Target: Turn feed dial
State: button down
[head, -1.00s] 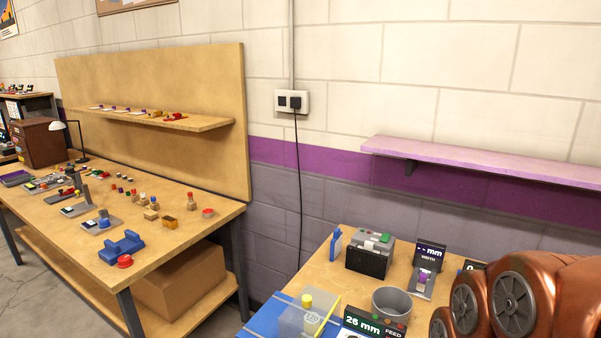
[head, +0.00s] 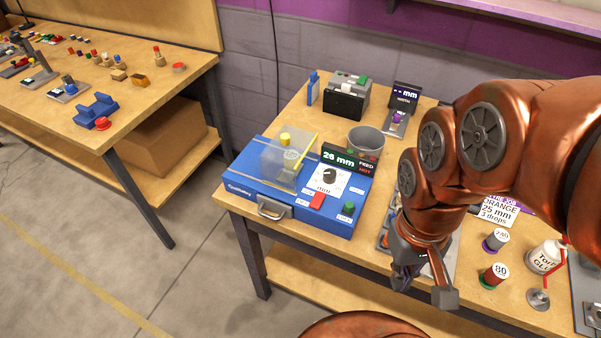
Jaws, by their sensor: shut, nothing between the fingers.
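The feed dial (head: 329,176) is a black knob on a white scale plate, on top of a blue machine (head: 245,193) at the table's front left. Behind it a dark display (head: 340,158) reads 26 mm, with FEED and HOT beside it. My gripper (head: 424,284) is shut and empty, pointing down to the right of the blue machine near the table's front edge. It is well apart from the dial and partly hides small items behind it.
A clear cover with a yellow knob (head: 285,139) stands left of the dial. A grey cup (head: 366,142) stands behind; spools and a glue bottle (head: 545,256) stand right.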

aim_at(329, 175)
jog(key=z, duration=1.4)
jog(key=k, duration=1.1)
jog(key=u, duration=0.5)
jog(key=i, duration=0.4)
jog(key=u, duration=0.85)
jog(key=i, duration=0.55)
jog(key=u, duration=0.4)
